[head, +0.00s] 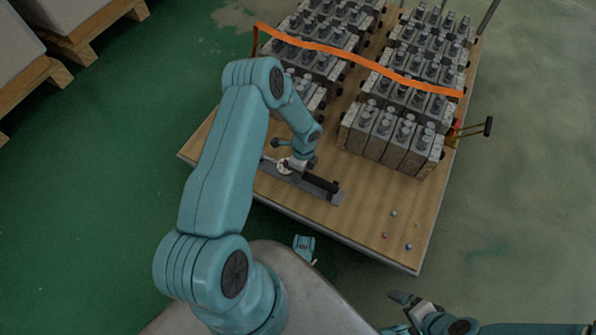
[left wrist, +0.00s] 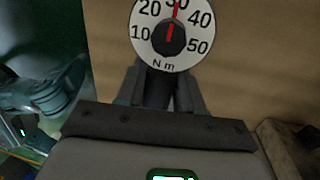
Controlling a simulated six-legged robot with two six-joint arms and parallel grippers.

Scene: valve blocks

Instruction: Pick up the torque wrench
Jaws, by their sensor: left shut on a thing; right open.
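The torque wrench (head: 320,183) lies at the front left of the wooden platform, with a black grip and a round white dial. The dial fills the top of the left wrist view (left wrist: 152,40), marked in N m, with a red pointer near 30. My left gripper (head: 290,163) is shut on the wrench close to the dial; in the left wrist view its fingers (left wrist: 158,88) sit either side of the dark shaft. A grey strip (head: 328,197) lies along the wrench; I cannot tell whether the wrench touches it. My right gripper (head: 402,312) is open and empty, low at the right.
Rows of grey valve blocks (head: 390,140) stand on the wooden platform (head: 350,225), with an orange strap (head: 360,62) across them. Small coloured balls (head: 409,247) lie at the front right. A dark handle (head: 488,126) sticks out at the right. Pallets (head: 75,45) stand upper left.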

